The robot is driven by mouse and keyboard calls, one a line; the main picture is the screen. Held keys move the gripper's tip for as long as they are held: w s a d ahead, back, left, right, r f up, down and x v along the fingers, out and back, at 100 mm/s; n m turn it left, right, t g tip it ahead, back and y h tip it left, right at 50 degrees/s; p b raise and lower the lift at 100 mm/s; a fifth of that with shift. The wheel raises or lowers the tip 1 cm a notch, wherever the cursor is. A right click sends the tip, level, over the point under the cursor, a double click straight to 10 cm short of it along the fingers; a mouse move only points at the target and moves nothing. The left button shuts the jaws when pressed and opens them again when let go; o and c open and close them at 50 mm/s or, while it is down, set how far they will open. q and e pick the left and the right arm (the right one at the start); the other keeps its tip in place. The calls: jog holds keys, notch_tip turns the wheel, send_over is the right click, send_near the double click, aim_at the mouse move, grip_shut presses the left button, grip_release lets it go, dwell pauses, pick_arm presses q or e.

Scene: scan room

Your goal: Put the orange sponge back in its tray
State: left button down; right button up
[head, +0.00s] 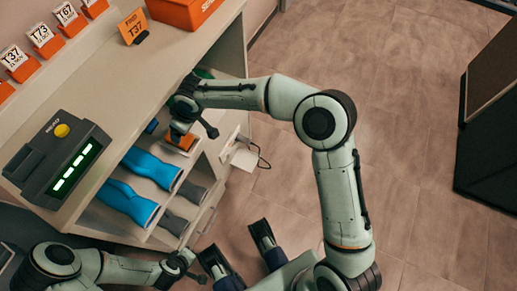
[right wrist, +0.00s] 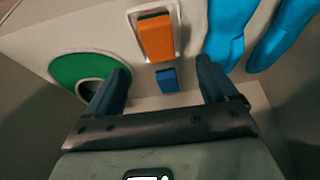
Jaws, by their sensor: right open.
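The orange sponge (right wrist: 156,38) shows in the right wrist view, with the white rim of a small tray (right wrist: 132,16) around its upper part. I cannot tell whether it sits fully down in the tray. In the head view the sponge (head: 185,143) is in the shelf opening under the counter, partly hidden by my right gripper (head: 193,131). My right gripper (right wrist: 161,72) is open and empty, its fingers apart, with the sponge ahead between and beyond them. My left gripper (head: 190,263) is low at the bottom left, away from the sponge; its jaws are too small to read.
A small blue block (right wrist: 167,80) lies just below the sponge; a green round opening (right wrist: 68,68) is left of it. Blue boot-like items (head: 150,168) and grey ones (head: 188,192) fill nearby shelves. A scanner device (head: 58,160) stands on the counter (head: 125,85).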

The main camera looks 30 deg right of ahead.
jog(key=s+d+f+m+g+y, duration=0.1)
jog(key=s+f+m, duration=0.1)
jog(key=s+f, duration=0.6)
jog(key=s+d+f+m+g+y, duration=0.15)
jog(key=s+f, duration=0.25)
jog(key=f, duration=0.9)
jog(key=s+d+f+m+h, duration=0.1)
jog(key=s+d+f+m, duration=0.3)
jog(key=s, duration=0.4)
jog(key=s+d+f+m+h, duration=0.2)
jog(key=s+d+f+m, duration=0.2)
jog(key=s, duration=0.5)
notch_tip(320, 180, down, 2)
jog(key=shift+d+t, duration=0.35)
jog(key=shift+d, duration=0.65)
jog(key=shift+s, duration=0.1)
